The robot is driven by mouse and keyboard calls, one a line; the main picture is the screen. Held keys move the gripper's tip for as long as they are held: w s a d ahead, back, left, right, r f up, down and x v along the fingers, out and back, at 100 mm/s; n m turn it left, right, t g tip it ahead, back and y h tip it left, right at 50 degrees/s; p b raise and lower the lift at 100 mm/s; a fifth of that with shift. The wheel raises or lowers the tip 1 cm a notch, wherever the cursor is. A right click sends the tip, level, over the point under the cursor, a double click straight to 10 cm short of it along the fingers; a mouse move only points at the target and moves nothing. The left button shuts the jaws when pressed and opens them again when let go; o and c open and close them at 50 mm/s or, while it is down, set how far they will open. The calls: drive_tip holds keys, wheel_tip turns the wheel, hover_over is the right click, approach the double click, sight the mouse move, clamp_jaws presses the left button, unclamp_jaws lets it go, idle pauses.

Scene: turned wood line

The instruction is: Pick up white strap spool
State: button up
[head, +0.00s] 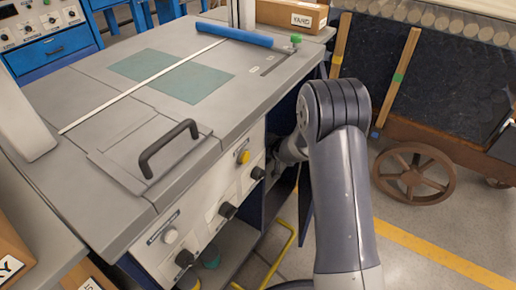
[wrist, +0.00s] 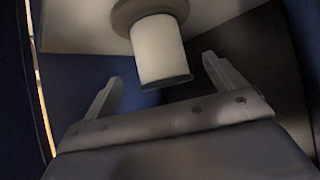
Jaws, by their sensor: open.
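The white strap spool (wrist: 158,48) shows in the wrist view at upper centre. It is a white cylinder with a brown round flange at its upper end in the picture and a dark rim at its lower end. It stands out from a pale panel. My gripper (wrist: 162,70) is open, one finger low on each side of the spool in the picture. The fingers look apart from it, and nothing is held. In the head view my arm reaches into the open side of the grey workbench (head: 232,62). My gripper and the spool are hidden there.
The pale panel (wrist: 80,25) and dark blue walls surround the gripper closely. The bench has a black handle (head: 168,148) on top and knobs on its front. A yellow tube frame (head: 280,256) stands below. A wheeled cart (head: 440,95) is at right; floor between is open.

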drive_tip(key=b+x, duration=0.1)
drive_tip(key=x, duration=0.4)
drive_tip(key=shift+w+a+f+b, duration=0.1)
drive_tip(key=shift+f+b, duration=0.1)
drive_tip(key=shift+b, duration=0.15)
drive_tip(key=shift+c, duration=0.5)
drive_tip(key=c, duration=1.1)
drive_tip(key=shift+r, duration=0.1)
wheel_tip(320, 180, up, 10)
drive_tip(key=p, duration=0.8)
